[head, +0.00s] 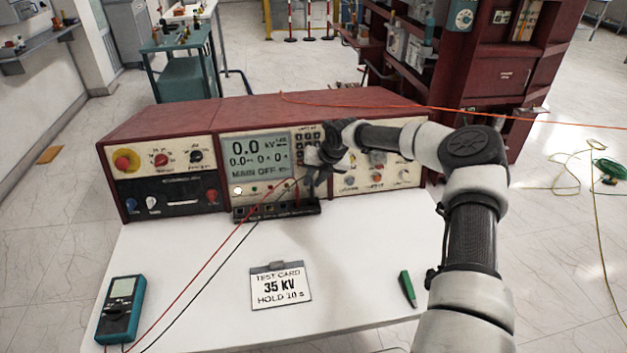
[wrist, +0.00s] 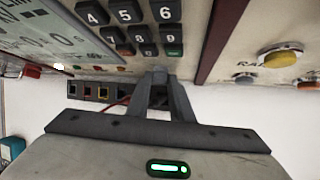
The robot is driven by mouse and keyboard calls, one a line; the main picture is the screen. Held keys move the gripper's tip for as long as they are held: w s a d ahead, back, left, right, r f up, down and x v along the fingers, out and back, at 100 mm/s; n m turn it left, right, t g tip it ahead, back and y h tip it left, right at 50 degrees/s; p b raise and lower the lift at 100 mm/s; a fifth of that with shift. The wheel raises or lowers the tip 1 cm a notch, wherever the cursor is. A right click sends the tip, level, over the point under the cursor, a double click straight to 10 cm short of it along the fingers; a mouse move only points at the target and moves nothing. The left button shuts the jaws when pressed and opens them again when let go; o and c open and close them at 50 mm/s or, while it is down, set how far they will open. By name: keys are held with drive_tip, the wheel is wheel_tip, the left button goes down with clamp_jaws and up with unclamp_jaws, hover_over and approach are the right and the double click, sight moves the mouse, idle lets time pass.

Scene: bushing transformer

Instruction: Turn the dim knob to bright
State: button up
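The control console (head: 265,115) stands at the back of the white table. I cannot read a label that marks the dim knob. Its left panel has a red dial (head: 161,160) and a black dial (head: 196,156). Its right panel has several small knobs, including an orange one (head: 376,180) and a white one (head: 404,176); a yellow knob shows in the wrist view (wrist: 279,56). My gripper (head: 318,180) is in front of the console's middle panel, beside the display (head: 259,155). In the wrist view its fingertips (wrist: 160,74) meet just below the keypad (wrist: 133,27), with nothing visible between them.
A black socket strip (head: 277,211) with red and black leads lies below the display. A teal meter (head: 121,308), a test card (head: 281,287) and a green marker-like object (head: 407,288) lie on the white table (head: 200,250).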

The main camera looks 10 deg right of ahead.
drive_tip(key=shift+d+f, duration=0.1)
clamp_jaws()
drive_tip(key=shift+d+f+m+y+b, duration=0.25)
drive_tip(key=shift+m+y+b, duration=0.25)
drive_tip(key=shift+y+b, duration=0.45)
drive_tip(key=y+b, duration=0.1)
drive_tip(key=b, duration=0.1)
drive_tip(key=f+m+y+b, duration=0.1)
drive_tip(key=b, duration=0.1)
drive_tip(key=shift+d+t, duration=0.15)
drive_tip(key=shift+t, duration=0.25)
drive_tip(key=y+b, duration=0.1)
drive_tip(key=b, duration=0.2)
drive_tip(key=m+y+b, duration=0.1)
drive_tip(key=b, duration=0.1)
drive_tip(key=shift+s+d+f+m+t+b, duration=0.1)
drive_tip(key=shift+d+f+m+t+b, duration=0.05)
drive_tip(key=shift+f+m+t+b, duration=0.2)
drive_tip(key=m+t+y+b, duration=0.1)
drive_tip(key=y+b, duration=0.1)
drive_tip(key=b, duration=0.2)
drive_tip(key=shift+s+d+b, duration=0.1)
drive_tip(key=shift+b, duration=0.25)
drive_tip(key=shift+s+r+m+t+y+b, duration=0.1)
drive_tip(key=shift+m+t+y+b, duration=0.8)
drive_tip(key=shift+m+y, duration=0.3)
drive_tip(key=shift+f+m+t+y, duration=0.2)
drive_tip(key=shift+m+t+y, duration=0.45)
drive_tip(key=shift+m+t, duration=0.5)
